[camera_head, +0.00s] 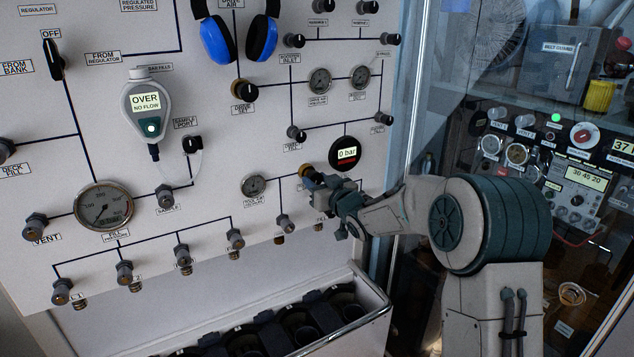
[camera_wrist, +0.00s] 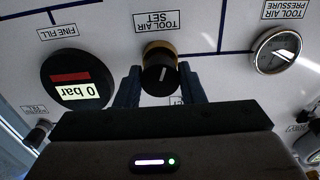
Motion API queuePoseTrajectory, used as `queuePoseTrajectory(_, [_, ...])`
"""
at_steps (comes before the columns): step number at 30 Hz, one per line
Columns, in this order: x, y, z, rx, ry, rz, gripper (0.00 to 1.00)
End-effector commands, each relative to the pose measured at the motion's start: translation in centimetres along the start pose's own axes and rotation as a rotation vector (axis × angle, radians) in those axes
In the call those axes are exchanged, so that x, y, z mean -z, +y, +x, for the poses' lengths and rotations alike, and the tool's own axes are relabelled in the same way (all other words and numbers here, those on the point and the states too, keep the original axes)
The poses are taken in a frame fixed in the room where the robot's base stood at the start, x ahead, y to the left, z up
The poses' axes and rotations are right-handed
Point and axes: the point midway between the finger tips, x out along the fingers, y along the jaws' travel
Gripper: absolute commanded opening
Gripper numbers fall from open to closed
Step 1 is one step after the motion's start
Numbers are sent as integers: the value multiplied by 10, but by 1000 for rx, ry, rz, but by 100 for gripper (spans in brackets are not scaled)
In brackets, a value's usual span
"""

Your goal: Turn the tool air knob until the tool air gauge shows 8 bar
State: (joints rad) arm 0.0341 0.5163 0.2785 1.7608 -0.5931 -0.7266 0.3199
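The tool air knob, labelled "TOOL AIR SET" (camera_wrist: 160,72), is black with a white pointer line and a brass collar. It shows upside down in the wrist view, and the head view shows it (camera_head: 307,171) partly behind my gripper. My gripper (camera_wrist: 160,84) has one dark blue finger on each side of the knob, with a narrow gap seeming to show at each side. In the head view my gripper (camera_head: 322,183) is close to the panel. The tool air gauge (camera_wrist: 275,50) is beside the knob, also in the head view (camera_head: 253,186); glare and small size hide its reading.
A round black digital display (camera_wrist: 77,81) reads 0 bar, also in the head view (camera_head: 345,153). A fill valve (camera_head: 284,223) sits below the knob. A bottle rack (camera_head: 375,300) stands below the panel. A glass-fronted enclosure is at the right.

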Motion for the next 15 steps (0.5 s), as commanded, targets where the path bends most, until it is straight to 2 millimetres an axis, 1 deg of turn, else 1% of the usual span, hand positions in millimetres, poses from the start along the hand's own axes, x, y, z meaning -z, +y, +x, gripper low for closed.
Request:
queuePoseTrajectory(9, [-4, 0, 0, 1, 0, -64, 13])
queuePoseTrajectory(15, [-1, 0, 0, 1, -1, -106, 13])
